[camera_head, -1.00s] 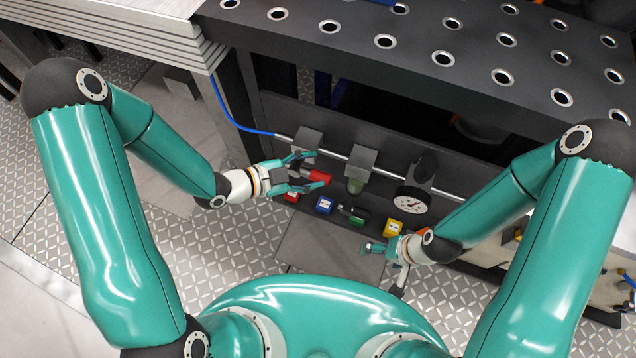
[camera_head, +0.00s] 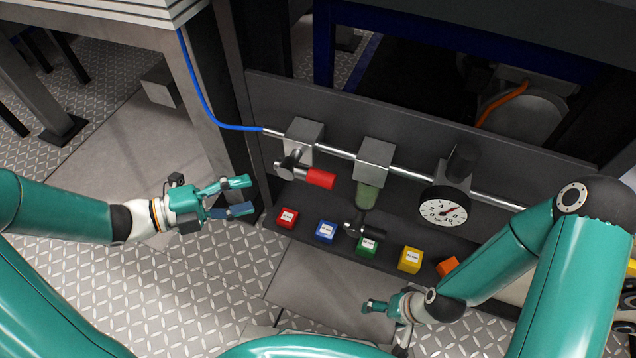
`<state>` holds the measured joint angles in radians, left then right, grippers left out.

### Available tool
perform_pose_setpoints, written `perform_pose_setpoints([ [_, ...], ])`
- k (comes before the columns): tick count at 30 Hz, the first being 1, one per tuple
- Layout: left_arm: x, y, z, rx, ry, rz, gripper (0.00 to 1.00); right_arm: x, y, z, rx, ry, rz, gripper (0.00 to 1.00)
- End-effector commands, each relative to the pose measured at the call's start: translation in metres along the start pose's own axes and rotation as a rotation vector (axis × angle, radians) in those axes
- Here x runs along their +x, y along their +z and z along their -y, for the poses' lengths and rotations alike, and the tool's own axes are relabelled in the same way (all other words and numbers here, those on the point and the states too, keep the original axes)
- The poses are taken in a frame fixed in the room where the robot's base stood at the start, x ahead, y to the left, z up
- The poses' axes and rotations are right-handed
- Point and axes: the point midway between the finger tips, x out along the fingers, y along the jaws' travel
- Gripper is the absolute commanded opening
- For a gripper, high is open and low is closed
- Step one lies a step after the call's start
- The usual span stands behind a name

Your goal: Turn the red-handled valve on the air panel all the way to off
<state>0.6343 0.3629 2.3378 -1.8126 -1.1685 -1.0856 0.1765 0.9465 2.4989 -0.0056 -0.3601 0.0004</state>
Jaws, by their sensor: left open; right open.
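The red-handled valve sits on the air panel (camera_head: 330,115), on the pipe at its left end. Its grey body (camera_head: 304,135) has a metal lever ending in a red grip (camera_head: 320,179), which points right and slightly down. My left gripper (camera_head: 246,196) is open and empty, to the left of the valve lever and apart from it. My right gripper (camera_head: 372,306) is low in front of the panel, below the colored blocks, with no object seen in it. Its fingers are small and partly edge-on.
A blue hose (camera_head: 197,92) runs into the pipe's left end. A green-bowled unit (camera_head: 372,165) and a pressure gauge (camera_head: 443,209) are right of the valve. Red (camera_head: 287,218), blue (camera_head: 326,231), green, yellow (camera_head: 410,259) and orange blocks line the ledge below.

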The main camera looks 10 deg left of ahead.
Motion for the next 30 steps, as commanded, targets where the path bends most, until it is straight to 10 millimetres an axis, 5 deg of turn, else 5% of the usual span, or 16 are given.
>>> perform_pose_setpoints([
  [18,0.122,-0.002,-0.002,0.0,0.002,-0.007,0.58,0.026,0.0,-0.009,0.0,0.0,0.0,0.87],
  [30,0.16,-0.001,0.0,-0.001,0.001,-0.001,0.58,0.032,0.0,-0.011,0.0,0.0,0.0,0.87],
])
